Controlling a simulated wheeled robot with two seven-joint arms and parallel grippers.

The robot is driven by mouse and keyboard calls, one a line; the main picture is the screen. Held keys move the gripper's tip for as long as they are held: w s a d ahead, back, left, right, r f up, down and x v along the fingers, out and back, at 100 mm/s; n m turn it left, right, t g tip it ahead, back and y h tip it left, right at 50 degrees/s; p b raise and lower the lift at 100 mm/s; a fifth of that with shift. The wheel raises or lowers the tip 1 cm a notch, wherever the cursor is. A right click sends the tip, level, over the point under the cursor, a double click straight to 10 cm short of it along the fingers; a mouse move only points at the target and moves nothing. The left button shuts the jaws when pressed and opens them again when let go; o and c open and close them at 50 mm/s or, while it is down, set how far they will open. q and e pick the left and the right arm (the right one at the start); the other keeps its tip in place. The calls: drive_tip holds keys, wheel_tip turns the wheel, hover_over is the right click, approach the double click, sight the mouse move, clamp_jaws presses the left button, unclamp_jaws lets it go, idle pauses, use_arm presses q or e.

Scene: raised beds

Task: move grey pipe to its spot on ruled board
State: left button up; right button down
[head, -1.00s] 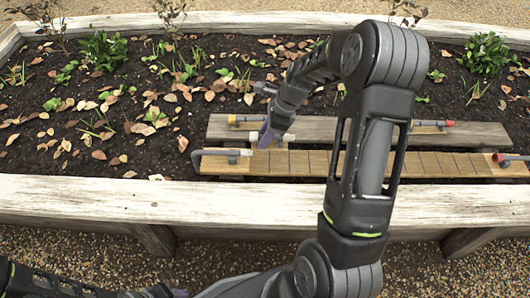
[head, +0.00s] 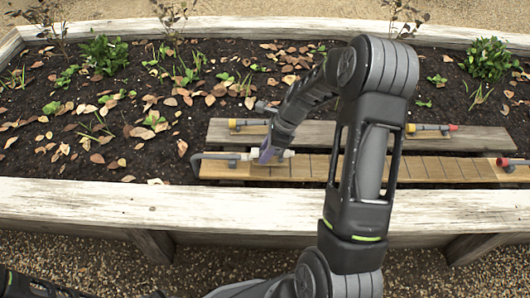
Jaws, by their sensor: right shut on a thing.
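The ruled board (head: 310,168) is a tan plank with dark cross lines, lying in the bed behind the near wall. My right gripper (head: 268,155), with purplish fingers, is over its left part. It is shut on a short pale pipe (head: 287,154), which I take for the grey pipe. The pipe lies across the picture, at or just above the board; contact cannot be told. The fingers hide its middle. My left gripper does not show; only part of that arm is at the bottom left.
A bent grey tube (head: 210,156) is at the board's left end and a red-ended piece (head: 506,162) at its right. The pale near wall (head: 110,200) stands in front.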

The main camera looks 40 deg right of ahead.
drive_tip(key=shift+f, duration=0.55)
drive_tip(key=c, duration=1.1)
unclamp_jaws()
drive_tip(key=shift+r, duration=0.15)
drive_tip(key=shift+r, duration=0.3)
drive_tip(key=p+v, duration=0.3)
drive_tip(key=v, duration=0.9)
drive_tip(key=shift+p, duration=0.3)
drive_tip(key=shift+r, duration=0.15)
